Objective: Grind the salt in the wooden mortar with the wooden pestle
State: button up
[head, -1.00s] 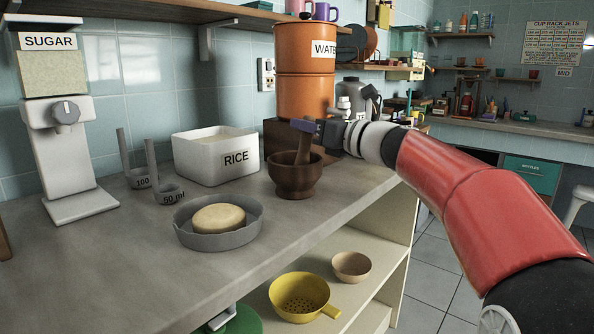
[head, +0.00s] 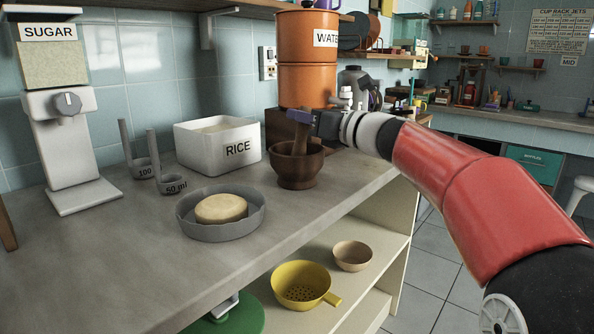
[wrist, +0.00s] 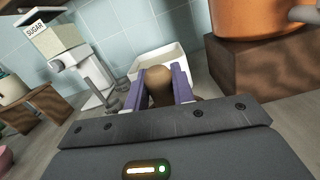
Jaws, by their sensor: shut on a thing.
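The dark wooden mortar (head: 298,168) stands on the counter in the head view, in front of the orange water container. The wooden pestle (head: 300,140) stands in it, slightly tilted, its lower end hidden inside the bowl. My gripper (head: 303,117) is shut on the upper part of the pestle, above the mortar's rim. In the wrist view the round pestle top (wrist: 160,90) shows between the two purple fingers of my gripper (wrist: 161,88). The salt is hidden inside the mortar.
A white rice box (head: 218,150), two measuring ladles (head: 168,186), and a grey dish (head: 219,233) with a round pale item stand left of the mortar. The orange water container (head: 306,85) is close behind. The counter's front edge is near. Bare counter lies at front left.

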jog(key=shift+r, duration=4.7)
jog(key=shift+a, duration=0.1)
